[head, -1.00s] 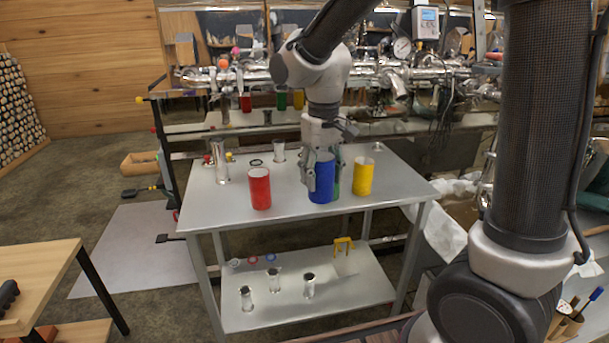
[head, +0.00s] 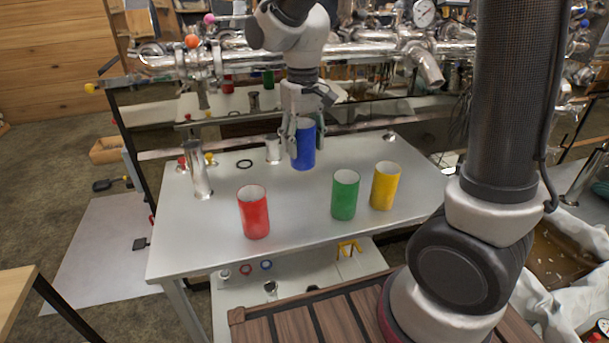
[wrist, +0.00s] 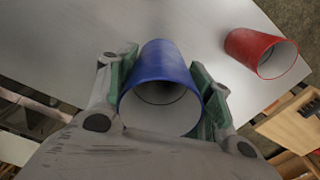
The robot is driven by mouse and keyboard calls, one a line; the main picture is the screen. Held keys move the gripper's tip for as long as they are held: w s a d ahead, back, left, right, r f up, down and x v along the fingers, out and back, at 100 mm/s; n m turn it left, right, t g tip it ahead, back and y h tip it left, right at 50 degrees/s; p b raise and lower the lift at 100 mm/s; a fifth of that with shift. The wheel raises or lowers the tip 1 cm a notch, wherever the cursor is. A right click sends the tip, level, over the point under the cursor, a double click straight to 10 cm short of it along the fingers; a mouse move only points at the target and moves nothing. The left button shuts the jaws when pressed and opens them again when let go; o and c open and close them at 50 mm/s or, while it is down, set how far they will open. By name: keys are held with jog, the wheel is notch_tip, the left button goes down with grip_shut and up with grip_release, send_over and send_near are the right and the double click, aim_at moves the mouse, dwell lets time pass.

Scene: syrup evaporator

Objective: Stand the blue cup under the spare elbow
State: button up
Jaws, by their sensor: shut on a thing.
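The blue cup (head: 305,152) is upright between the fingers of my gripper (head: 303,143), toward the back of the steel table (head: 300,222). My gripper is shut on its sides. I cannot tell whether its base touches the table. In the wrist view the blue cup (wrist: 164,66) sits between both finger pads (wrist: 163,92), its open mouth facing the camera and its inside looking empty. A steel pipe elbow (head: 426,64) bends down from the pipework behind, right of the cup. I cannot tell if it is the spare one.
Red (head: 254,212), green (head: 345,195) and yellow (head: 386,186) cups stand nearer the front of the table. A tall steel fitting (head: 198,172) stands at left; a shorter one (head: 273,150) is just left of the blue cup. A black ring (head: 244,164) lies near them. Pipework runs behind.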

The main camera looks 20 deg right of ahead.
notch_tip(320, 180, down, 9)
jog(key=shift+f, duration=0.1)
dwell(0.3)
jog(key=o, duration=1)
jog(key=shift+f, duration=0.15)
jog(key=shift+o, duration=0.2)
